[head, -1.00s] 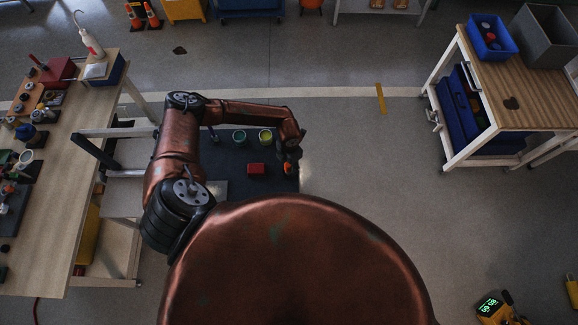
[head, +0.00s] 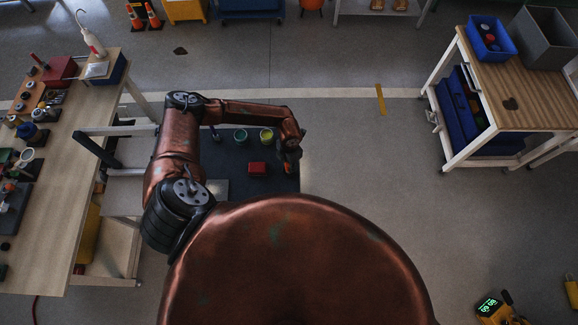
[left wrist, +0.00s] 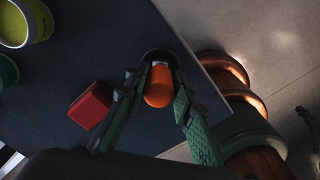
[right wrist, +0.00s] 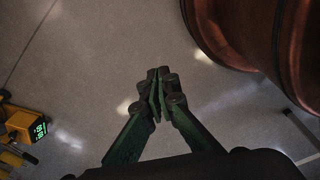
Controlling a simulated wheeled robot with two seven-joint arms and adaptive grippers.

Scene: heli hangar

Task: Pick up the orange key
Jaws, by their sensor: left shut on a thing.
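The orange key (left wrist: 158,88) shows in the left wrist view as a rounded orange piece with a pale end. It lies between the two green fingers of my left gripper (left wrist: 154,84), which is shut on it. In the head view the left gripper (head: 289,163) is over the right edge of the dark work surface (head: 235,182), with a bit of orange under it. My right gripper (right wrist: 159,88) shows in the right wrist view with its fingertips together and nothing between them, above bare floor.
A red block (left wrist: 91,104) lies left of the key on the dark surface. A teal cup (head: 240,136) and a yellow-green cup (head: 266,135) stand behind. A cluttered wooden bench (head: 75,140) is at left; a wooden-top cart (head: 535,95) is at right. Floor between is clear.

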